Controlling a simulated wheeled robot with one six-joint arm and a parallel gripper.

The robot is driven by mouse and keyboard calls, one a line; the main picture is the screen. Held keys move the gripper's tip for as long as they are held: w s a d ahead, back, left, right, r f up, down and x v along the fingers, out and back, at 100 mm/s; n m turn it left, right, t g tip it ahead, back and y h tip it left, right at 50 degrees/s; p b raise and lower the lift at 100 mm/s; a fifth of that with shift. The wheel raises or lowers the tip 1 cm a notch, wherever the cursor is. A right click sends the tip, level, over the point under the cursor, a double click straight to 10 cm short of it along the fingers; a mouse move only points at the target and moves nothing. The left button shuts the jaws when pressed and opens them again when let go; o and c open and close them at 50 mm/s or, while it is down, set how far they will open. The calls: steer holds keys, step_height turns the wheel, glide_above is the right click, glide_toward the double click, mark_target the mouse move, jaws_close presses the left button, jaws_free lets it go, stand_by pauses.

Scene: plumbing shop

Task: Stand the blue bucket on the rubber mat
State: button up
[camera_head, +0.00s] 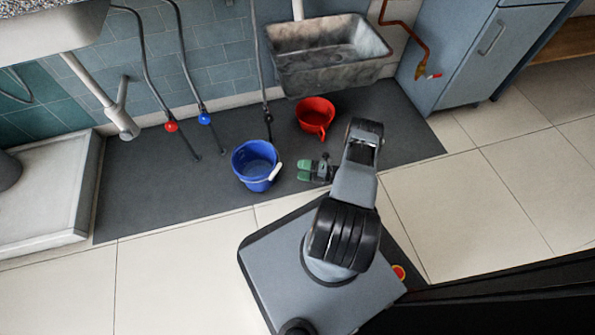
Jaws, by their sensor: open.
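The blue bucket (257,163) stands upright on the dark grey rubber mat (150,190), near the mat's front edge. Its white handle grip hangs down on its right side. My gripper (303,170) has green fingertips that point left toward the bucket. It is open and empty, a little to the right of the bucket, with a small gap between them. The bucket's inside looks empty.
Hoses with a red valve (171,127) and a blue valve (204,118) come down behind the mat. A white tray (45,200) lies left. The mat's left part is clear.

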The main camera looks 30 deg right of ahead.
steer(key=w+a+r+n+g+h, duration=0.1)
steer(key=a+r+n+g+h, duration=0.15)
steer(key=r+n+g, duration=0.65)
steer(key=w+a+r+n+g+h, duration=0.1)
steer(key=a+r+n+g, duration=0.25)
steer(key=r+n, duration=1.15)
steer(key=s+a+r+n+t+h, duration=0.2)
steer(key=s+r+n+h, duration=0.3)
steer(key=r+n, duration=0.4)
steer(key=s+a+r+n+t+h, duration=0.2)
steer(key=s+a+r+n+h, duration=0.3)
steer(key=s+r+n, duration=0.3)
steer(key=shift+s+r+n, duration=0.3)
steer(key=shift+r+n, duration=0.5)
steer(key=shift+n, duration=0.6)
steer(key=shift+r+h, duration=0.1)
steer(key=shift+h, duration=0.15)
